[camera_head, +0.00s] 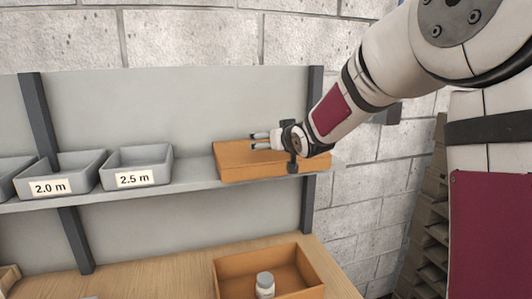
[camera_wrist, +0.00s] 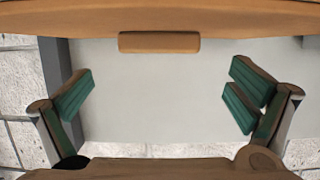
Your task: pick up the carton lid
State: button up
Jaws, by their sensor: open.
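The bar lies above the gap, not between the pads. Whether any finger touches the lid is unclear.
An open orange-brown carton (camera_head: 228,279) stands on the wooden table (camera_head: 150,268) below, with a grey-capped white jar (camera_head: 265,285) in it. Grey bins labelled 2.5 m (camera_head: 137,168) and 2.0 m (camera_head: 58,176) sit left on the shelf (camera_head: 190,184). A dark upright (camera_head: 308,215) stands at the shelf's right end.

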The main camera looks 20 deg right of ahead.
aim_at(268, 151)
jog(key=shift+x, duration=2.6)
jog(key=shift+f, duration=0.15)
jog(key=shift+c, duration=0.6)
jog(key=shift+s, duration=0.1)
jog(key=c, duration=1.3)
